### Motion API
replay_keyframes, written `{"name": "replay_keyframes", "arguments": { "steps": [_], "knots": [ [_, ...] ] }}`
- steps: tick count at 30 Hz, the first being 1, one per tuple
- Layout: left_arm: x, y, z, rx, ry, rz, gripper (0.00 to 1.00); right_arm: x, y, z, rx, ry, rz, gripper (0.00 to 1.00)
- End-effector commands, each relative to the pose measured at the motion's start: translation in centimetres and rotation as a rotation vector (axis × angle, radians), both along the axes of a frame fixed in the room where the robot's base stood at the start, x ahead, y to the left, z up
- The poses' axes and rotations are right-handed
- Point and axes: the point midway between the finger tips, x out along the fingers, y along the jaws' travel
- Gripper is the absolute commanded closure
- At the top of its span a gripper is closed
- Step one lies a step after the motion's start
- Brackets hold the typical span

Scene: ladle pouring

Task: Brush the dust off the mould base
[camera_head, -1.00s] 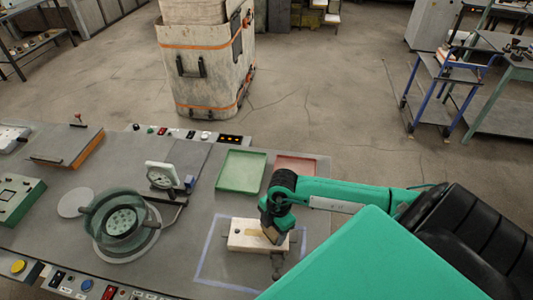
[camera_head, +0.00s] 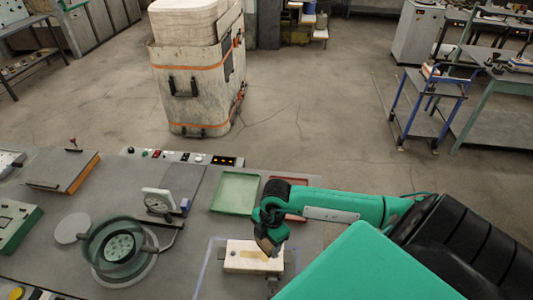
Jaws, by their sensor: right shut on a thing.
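The mould base (camera_head: 243,256) is a pale cream block with a yellowish recessed patch on top. It lies flat inside a blue-white outlined rectangle on the grey bench at the lower middle. My right gripper (camera_head: 269,226) comes in from the right and is shut on a brush (camera_head: 267,243) with a brownish head. The brush head points down over the right back part of the mould base. I cannot tell if the bristles touch it. The fingers and most of the brush are hard to make out. My left gripper is not in view.
A green tray (camera_head: 237,191) and a partly hidden red tray (camera_head: 297,217) lie behind the mould base. A control strip (camera_head: 180,155) runs along the back edge.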

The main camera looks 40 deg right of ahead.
Motion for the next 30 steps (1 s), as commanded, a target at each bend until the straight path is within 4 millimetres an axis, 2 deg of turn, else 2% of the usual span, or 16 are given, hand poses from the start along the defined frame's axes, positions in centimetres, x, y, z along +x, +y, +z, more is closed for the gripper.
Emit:
{"name": "replay_keyframes", "arguments": {
  "steps": [8, 19, 30],
  "knots": [
    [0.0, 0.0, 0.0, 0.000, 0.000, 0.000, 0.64, 0.0, 0.0, 0.1, 0.000, -0.001, 0.000, 0.62],
    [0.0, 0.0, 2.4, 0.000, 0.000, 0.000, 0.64, 0.0, 0.0, 3.0, 0.001, -0.001, 0.000, 0.62],
    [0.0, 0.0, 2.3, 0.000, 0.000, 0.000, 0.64, 0.0, 0.0, 2.9, 0.000, -0.001, 0.000, 0.62]
  ]
}}
